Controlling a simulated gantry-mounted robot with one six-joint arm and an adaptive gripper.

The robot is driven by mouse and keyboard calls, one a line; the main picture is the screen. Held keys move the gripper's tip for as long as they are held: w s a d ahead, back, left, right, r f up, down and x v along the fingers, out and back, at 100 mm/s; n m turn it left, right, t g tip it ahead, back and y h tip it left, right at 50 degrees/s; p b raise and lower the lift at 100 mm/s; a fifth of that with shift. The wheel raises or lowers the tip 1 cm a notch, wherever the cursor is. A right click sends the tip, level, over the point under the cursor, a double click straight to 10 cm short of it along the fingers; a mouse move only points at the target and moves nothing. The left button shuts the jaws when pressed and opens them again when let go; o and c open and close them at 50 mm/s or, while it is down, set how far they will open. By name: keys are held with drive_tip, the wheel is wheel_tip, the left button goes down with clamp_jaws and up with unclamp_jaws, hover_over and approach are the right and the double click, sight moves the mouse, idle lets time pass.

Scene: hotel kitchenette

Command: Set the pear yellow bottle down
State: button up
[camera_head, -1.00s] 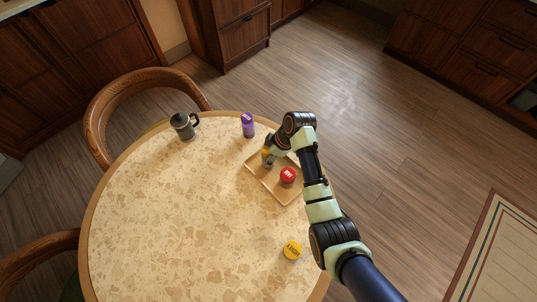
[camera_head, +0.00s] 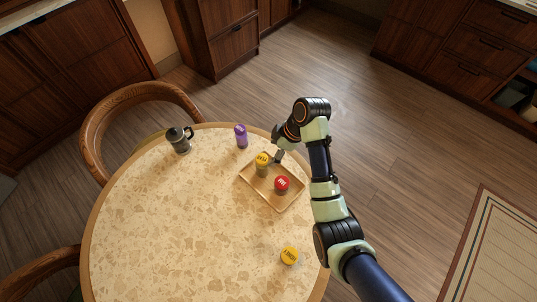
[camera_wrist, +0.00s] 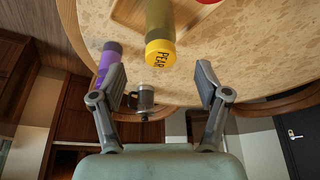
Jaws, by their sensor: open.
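The pear yellow bottle (camera_head: 262,162) stands upright on the wooden tray (camera_head: 284,206), towards its far left side. In the wrist view its yellow cap, lettered PEAR (camera_wrist: 161,53), faces me above its olive body. My gripper (camera_head: 278,155) is open and empty, just up and right of the bottle in the head view. In the wrist view the two fingers of my gripper (camera_wrist: 163,84) are spread wide, with the cap beyond the gap between them and clear of both.
A red-capped bottle (camera_head: 282,184) shares the tray. Another yellow-capped bottle (camera_head: 289,256) stands near the right edge. The table's (camera_head: 170,220) middle and left are clear.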

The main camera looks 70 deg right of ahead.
drive_tip(key=shift+s+r, duration=0.15)
drive_tip(key=shift+r, duration=0.15)
drive_tip(key=w+a+r+t+h, duration=0.15)
drive_tip(key=w+a+r, duration=0.25)
drive_tip(key=w+a, duration=0.55)
drive_tip(key=w+a+r+t+h, duration=0.1)
drive_tip(key=w+a+r+t, duration=0.15)
drive_tip(key=w+a, duration=0.7)
drive_tip(key=s+a+r+t, duration=0.1)
drive_tip(key=s+a+r, duration=0.1)
drive_tip(key=a+r, duration=0.2)
drive_tip(key=s+a+r+m+t+y, duration=0.1)
drive_tip(key=s+a+r, duration=0.1)
drive_tip(key=a, duration=0.9)
drive_tip(key=s+a+r+m+t, duration=0.1)
drive_tip(key=s+a+r+t, duration=0.1)
drive_tip(key=a+r, duration=0.3)
drive_tip(key=a, duration=0.2)
drive_tip(key=shift+a+r+y, duration=0.35)
drive_tip(key=shift+a, duration=0.05)
